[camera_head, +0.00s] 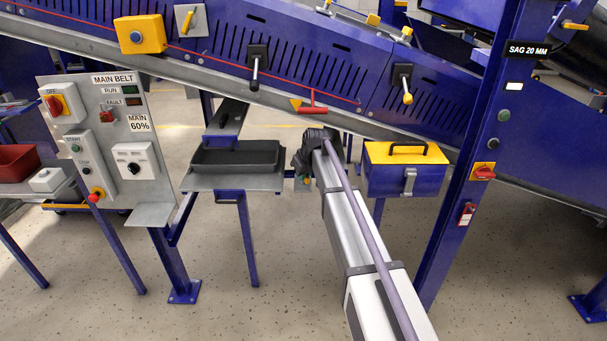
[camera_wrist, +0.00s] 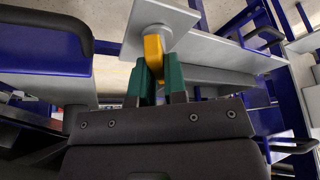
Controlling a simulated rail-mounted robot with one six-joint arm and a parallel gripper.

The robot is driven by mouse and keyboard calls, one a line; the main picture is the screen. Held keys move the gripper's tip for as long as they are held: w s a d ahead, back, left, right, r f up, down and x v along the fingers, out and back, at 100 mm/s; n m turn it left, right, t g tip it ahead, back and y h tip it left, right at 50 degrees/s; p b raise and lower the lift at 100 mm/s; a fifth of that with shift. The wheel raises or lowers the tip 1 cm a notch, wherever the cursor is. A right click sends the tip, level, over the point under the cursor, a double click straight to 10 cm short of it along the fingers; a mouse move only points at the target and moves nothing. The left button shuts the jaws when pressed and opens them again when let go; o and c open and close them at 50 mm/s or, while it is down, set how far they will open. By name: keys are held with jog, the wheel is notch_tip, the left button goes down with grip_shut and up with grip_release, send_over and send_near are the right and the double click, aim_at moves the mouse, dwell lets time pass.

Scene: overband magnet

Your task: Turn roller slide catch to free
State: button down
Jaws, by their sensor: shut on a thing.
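The catch is a yellow lever (camera_wrist: 153,45) on a pale grey plate (camera_wrist: 168,18) in the wrist view. My gripper (camera_wrist: 156,70) has its two green fingers shut on the lever, one on each side. The lever points down between the fingers, and its lower end is hidden by them. My arm hides most of the catch there.
A dark grey tray (camera_head: 235,144) stands on a shelf left of my gripper. A blue box with a yellow lid (camera_head: 405,153) is close on the right. The blue conveyor frame (camera_head: 320,48) runs above. A control panel (camera_head: 105,140) stands at the left.

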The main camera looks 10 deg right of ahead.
jog(key=shift+n, duration=0.4)
jog(key=n, duration=0.2)
jog(key=n+g+y, duration=0.1)
jog(key=n, duration=0.1)
jog(key=shift+w+d+n+y, duration=0.1)
jog(key=shift+n+y, duration=0.2)
jog(key=n+g, duration=0.1)
jog(key=n, duration=0.2)
jog(key=n+g+y, duration=0.1)
jog(key=n, duration=0.2)
dwell(0.4)
jog(key=c, duration=1.2)
grip_release()
jog(key=shift+o, duration=0.2)
